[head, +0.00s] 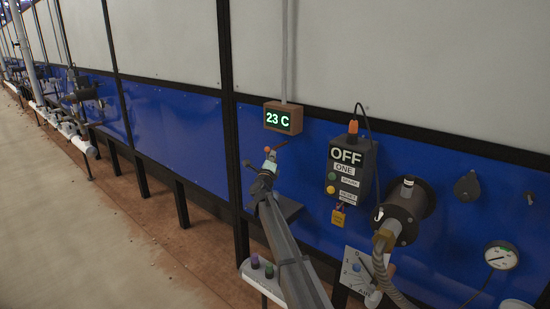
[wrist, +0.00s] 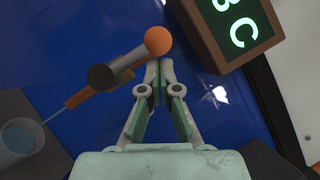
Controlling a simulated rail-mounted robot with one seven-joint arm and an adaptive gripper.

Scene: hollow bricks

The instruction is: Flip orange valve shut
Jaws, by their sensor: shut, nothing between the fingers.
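The orange valve (wrist: 80,97) shows in the wrist view at upper left, in front of the blue panel. It has an orange ball (wrist: 158,41) at its right end and a dark grey round part beside a grey bar. My gripper (wrist: 160,66) is shut and empty, its fingertips just below the ball in the picture. I cannot tell whether they touch it. In the head view the valve's ball (head: 267,149) is small, just above my gripper (head: 268,162), and the rest is partly hidden.
A brown display box (head: 283,118) reading 23 C is above the valve and close to my gripper in the wrist view. A dark OFF control box (head: 350,168) is to the right.

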